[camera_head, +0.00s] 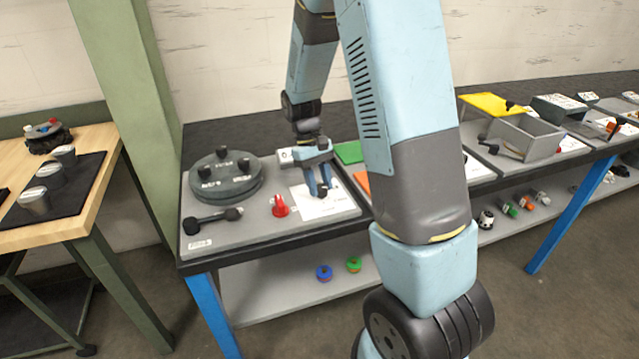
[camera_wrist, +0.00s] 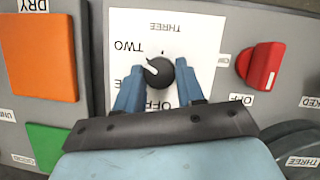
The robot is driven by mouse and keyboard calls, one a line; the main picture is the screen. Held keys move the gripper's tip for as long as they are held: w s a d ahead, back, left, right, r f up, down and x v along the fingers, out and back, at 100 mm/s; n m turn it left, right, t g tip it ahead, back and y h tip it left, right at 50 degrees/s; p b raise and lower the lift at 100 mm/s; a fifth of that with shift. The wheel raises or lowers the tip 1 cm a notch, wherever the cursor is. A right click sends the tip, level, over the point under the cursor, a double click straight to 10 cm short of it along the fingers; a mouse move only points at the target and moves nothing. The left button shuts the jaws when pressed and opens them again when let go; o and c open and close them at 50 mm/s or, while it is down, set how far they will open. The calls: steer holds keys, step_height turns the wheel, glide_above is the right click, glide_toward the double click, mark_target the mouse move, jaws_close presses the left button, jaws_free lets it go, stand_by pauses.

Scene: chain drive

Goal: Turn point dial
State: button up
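The point dial is a black round knob (camera_wrist: 158,72) with a white pointer mark, on a white label plate (camera_wrist: 195,35) reading THREE, TWO, ONE and OFF. Its pointer mark faces the TWO side in the wrist view. My gripper (camera_wrist: 160,88) is open, with one blue finger on each side of the knob; I cannot tell if they touch it. In the head view my gripper (camera_head: 318,190) is over the white plate (camera_head: 322,207) at the board's right part, and the knob is partly hidden by the fingers.
A red switch (camera_head: 280,207) stands left of the dial, also right in the wrist view (camera_wrist: 262,65). A large dark round dial (camera_head: 225,178) and a black lever (camera_head: 213,220) share the board. Orange (camera_wrist: 40,55) and green (camera_wrist: 57,143) panels lie on the other side.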

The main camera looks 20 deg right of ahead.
steer(key=o, duration=0.4)
steer(key=v, duration=1.3)
steer(key=shift+w+r, duration=0.25)
steer(key=shift+r, duration=0.05)
steer(key=shift+s+d+r+m+t+y, duration=0.4)
steer(key=shift+s+r+t, duration=1.45)
steer(key=shift+s, duration=2.4)
steer(key=shift+s+d+r+m+t, duration=0.1)
steer(key=shift+s+r+m+t, duration=0.5)
steer(key=shift+s+r+t, duration=2.45)
steer(key=shift+s+d+r+m+y, duration=0.4)
steer(key=shift+s+r, duration=0.8)
steer(key=shift+s, duration=4.2)
